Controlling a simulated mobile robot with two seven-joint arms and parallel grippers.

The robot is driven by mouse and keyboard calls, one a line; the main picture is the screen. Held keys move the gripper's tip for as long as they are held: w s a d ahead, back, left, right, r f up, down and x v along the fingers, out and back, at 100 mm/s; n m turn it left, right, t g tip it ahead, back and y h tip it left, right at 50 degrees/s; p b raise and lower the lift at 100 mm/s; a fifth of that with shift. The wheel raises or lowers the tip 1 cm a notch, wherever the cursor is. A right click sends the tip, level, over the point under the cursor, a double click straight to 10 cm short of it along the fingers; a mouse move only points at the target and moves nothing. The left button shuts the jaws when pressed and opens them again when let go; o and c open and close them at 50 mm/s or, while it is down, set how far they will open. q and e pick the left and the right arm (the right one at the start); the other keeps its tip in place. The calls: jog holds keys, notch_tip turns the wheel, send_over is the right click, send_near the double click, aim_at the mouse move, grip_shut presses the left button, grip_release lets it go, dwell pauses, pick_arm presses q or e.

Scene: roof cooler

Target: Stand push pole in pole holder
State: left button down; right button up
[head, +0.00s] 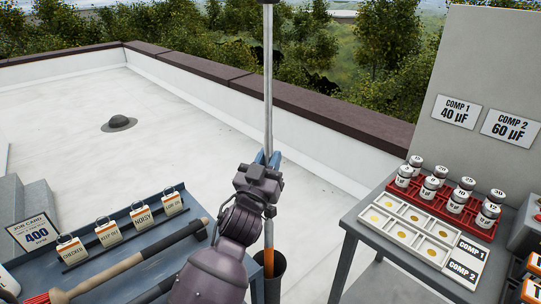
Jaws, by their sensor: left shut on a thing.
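The push pole (268,80) is a long, thin grey pole standing nearly upright in the middle of the head view. Its top runs out of the picture, and an orange section (268,262) shows near its lower end. My left gripper (268,158), with blue fingertips, is shut around the pole's shaft. The pole holder (274,287) is a dark, round, open-topped tube below the gripper. The pole's orange part shows at the holder's mouth and appears to go into it; how deep is hidden. My right gripper is out of view.
A blue-grey tray (190,220) with several tags and a long wooden-handled tool (150,252) lies left. A grey table (350,222) at right bears a red rack (452,207) of small bottles and a white compartment tray (400,222). White roof floor is open behind.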

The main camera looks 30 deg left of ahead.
pick_arm(q)
notch_tip(320, 180, down, 5)
jog(key=b, duration=0.3)
jog(key=shift+f, duration=0.1)
dwell(0.6)
jog(key=c, duration=0.9)
grip_release()
jog(key=v, duration=1.1)
jog(key=shift+w+b, duration=0.1)
jog(key=shift+b, duration=0.2)
